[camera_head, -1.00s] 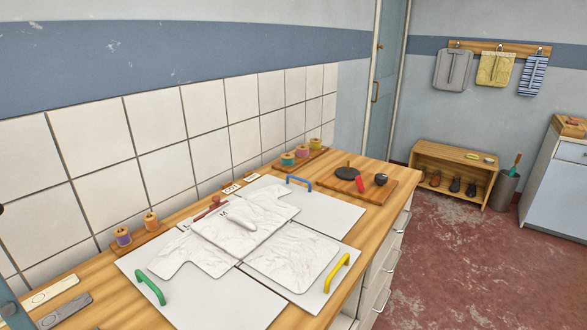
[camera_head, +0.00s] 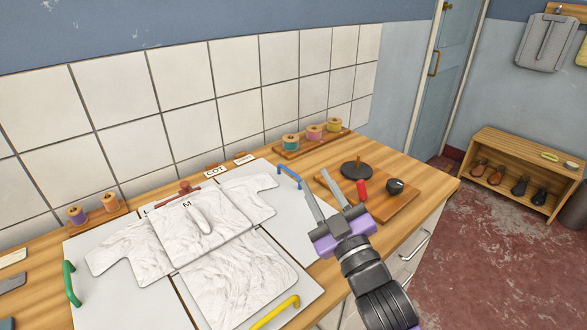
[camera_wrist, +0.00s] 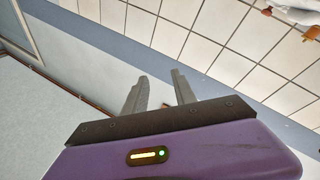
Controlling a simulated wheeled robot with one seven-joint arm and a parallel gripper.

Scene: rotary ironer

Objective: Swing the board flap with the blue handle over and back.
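The blue handle (camera_head: 289,176) stands at the far right edge of a white board flap (camera_head: 292,212), which lies flat. A white shirt (camera_head: 215,235) lies spread over the boards, with one sleeve reaching onto this flap. My gripper (camera_head: 316,182) is open and empty, just right of the blue handle in the head view and apart from it. Its height above the flap is hard to judge. In the wrist view the open fingers (camera_wrist: 160,85) have nothing between them; the blue handle does not show there.
A green handle (camera_head: 70,284) and a yellow handle (camera_head: 275,312) sit on other flaps. Thread spools (camera_head: 314,131) stand along the tiled wall. A wooden board (camera_head: 385,208) with a red item and a dark knob lies right of my gripper.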

